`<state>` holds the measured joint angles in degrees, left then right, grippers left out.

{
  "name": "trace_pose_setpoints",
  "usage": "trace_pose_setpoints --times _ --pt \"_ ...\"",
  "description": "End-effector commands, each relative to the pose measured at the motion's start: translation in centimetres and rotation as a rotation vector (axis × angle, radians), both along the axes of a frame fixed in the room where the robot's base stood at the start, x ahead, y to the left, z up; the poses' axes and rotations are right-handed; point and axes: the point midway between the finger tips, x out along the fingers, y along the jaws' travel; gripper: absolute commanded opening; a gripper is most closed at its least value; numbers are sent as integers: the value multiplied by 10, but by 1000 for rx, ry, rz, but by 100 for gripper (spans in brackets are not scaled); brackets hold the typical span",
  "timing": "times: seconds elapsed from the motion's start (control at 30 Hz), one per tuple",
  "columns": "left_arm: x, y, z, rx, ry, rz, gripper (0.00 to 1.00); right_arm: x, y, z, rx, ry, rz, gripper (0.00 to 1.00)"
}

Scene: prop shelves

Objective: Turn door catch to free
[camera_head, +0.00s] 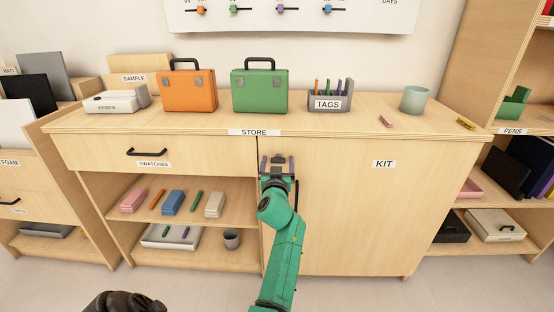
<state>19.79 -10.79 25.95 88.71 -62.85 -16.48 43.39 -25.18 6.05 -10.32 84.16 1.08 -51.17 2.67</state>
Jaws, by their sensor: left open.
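The cabinet door marked KIT (350,220) is closed, on the right half of the store cabinet. A small dark piece, apparently the door catch (277,159), shows at the door's upper left edge. My left gripper (278,164) is in front of this spot, its two purple-tipped fingers apart on either side of the dark piece. I cannot tell whether the fingers touch it or which way the catch is turned. A dark upright bar, perhaps the door handle (297,194), shows partly behind my green left arm. My right gripper is not in view.
An orange case (187,91), a green case (260,91) and a TAGS holder (330,103) stand on the cabinet top. To the left are a SWATCHES drawer (110,156) and open shelves with small items. The floor before the door is clear.

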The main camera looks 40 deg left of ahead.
Motion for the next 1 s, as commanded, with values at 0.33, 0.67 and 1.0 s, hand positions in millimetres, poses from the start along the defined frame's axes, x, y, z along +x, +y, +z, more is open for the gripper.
trace_pose_setpoints --times 0.33,0.67,1.0 --pt "0 0 0 0 0 -1 4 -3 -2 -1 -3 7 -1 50" --pt "0 0 -1 29 23 -1 4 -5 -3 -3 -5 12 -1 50" --pt "1 -1 -1 193 147 -1 4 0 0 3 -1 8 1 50"
